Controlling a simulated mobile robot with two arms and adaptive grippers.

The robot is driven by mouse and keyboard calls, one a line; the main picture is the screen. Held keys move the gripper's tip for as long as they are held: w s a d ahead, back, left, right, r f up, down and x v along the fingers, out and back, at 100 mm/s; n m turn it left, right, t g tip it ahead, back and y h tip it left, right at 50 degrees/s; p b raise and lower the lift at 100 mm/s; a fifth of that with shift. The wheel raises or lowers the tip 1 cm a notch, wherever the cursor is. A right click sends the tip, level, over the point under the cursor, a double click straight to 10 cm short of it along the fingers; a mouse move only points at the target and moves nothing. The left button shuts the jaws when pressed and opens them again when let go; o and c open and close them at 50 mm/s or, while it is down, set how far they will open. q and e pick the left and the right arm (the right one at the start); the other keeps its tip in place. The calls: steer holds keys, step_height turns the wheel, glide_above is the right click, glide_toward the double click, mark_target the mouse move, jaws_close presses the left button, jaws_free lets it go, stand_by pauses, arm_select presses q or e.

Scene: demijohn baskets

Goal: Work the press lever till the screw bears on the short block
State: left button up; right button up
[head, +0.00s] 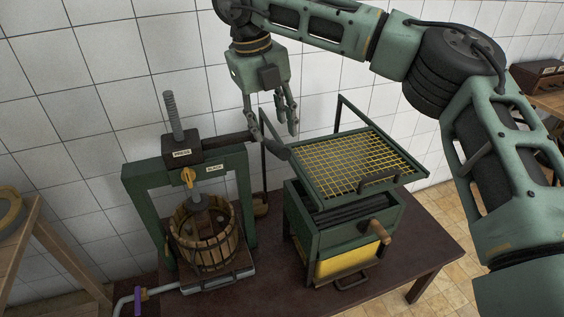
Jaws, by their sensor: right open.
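The green press frame (141,205) stands on the left of the dark table. Its threaded screw (173,112) rises upright through the dark head with the PRESS label. The lower end of the screw reaches down into a slatted wooden basket (190,252). The short block cannot be made out inside, so contact cannot be told. The dark press lever (228,143) sticks out from the head to the right. My right gripper (274,135) hangs open, fingers down, near the lever's outer end; whether it touches the lever is unclear.
A green box (300,228) with a yellow mesh rack (352,162) and a wooden crank handle (380,232) stands right of the press, close below the gripper. The tiled wall is behind. A yellow pawl-like part (188,177) sits below the press head. The table's right end is clear.

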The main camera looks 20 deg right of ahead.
mark_target(277, 144)
steer(key=shift+w+d+f, duration=0.15)
steer(key=shift+d+f, duration=0.05)
steer(key=shift+f, duration=0.15)
steer(key=f+p, duration=0.1)
steer(key=f, duration=0.1)
steer(key=w+d+f, duration=0.1)
steer(key=f, duration=0.1)
steer(key=f+p, duration=0.1)
steer(key=f, duration=0.1)
steer(key=shift+w+d+f+p, duration=0.15)
steer(key=shift+w+f+p, duration=0.05)
steer(key=shift+p, duration=0.15)
steer(key=shift+s+f, duration=0.15)
steer(key=shift+f, duration=0.5)
steer(key=c, duration=0.7)
jaws_close()
arm_select(q)
steer(key=w+r, duration=0.3)
steer(key=shift+w+d+r, duration=0.15)
steer(key=shift+w, duration=0.1)
steer(key=shift+s, duration=0.1)
